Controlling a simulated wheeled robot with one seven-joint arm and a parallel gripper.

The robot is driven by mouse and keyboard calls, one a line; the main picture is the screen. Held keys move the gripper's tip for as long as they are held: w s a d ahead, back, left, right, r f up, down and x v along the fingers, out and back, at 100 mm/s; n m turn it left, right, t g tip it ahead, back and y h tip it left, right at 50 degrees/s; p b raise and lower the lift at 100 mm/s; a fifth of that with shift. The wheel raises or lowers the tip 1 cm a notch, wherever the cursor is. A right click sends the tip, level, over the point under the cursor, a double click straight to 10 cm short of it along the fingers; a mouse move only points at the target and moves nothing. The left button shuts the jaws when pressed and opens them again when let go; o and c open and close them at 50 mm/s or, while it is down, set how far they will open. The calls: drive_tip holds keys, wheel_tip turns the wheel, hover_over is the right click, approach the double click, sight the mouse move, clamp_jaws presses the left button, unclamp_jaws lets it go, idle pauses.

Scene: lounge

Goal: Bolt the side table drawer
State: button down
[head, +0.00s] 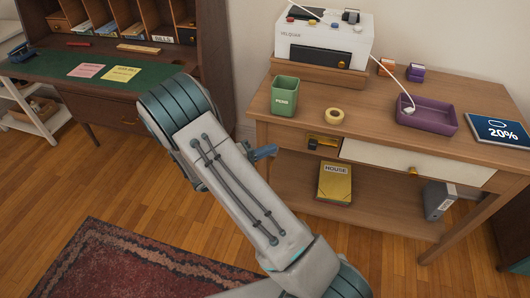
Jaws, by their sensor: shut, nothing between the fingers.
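The wooden side table (300,118) stands at the right in the head view. Its drawer has a cream front (375,156) with a small brass knob (413,171). A brass bolt (325,142) sits at the left end of the drawer front, in front of a dark recess. I cannot tell whether the bolt's rod is drawn or thrown. My arm rises through the middle of the view. My gripper (265,152) is mostly hidden behind it. A blue-grey tip shows left of the table and lower than the bolt, shut and apart from the bolt.
A green cup (285,95), tape roll (333,115), purple tray (427,115) and white machine (322,38) stand on the tabletop. A desk (125,112) stands left; a rug (110,265) lies in front.

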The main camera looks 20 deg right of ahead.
sight(313, 145)
drive_tip(key=d, duration=0.4)
drive_tip(key=w+d, duration=0.1)
drive_tip(key=d, duration=0.1)
drive_tip(key=s+d, duration=0.1)
drive_tip(key=d, duration=0.1)
drive_tip(key=shift+s+d, duration=0.3)
drive_tip(key=shift+s, duration=0.1)
drive_tip(key=shift+s+d+b, duration=0.2)
drive_tip(key=shift+d+b, duration=0.05)
drive_tip(key=shift+b, duration=0.05)
drive_tip(key=shift+s+d, duration=0.1)
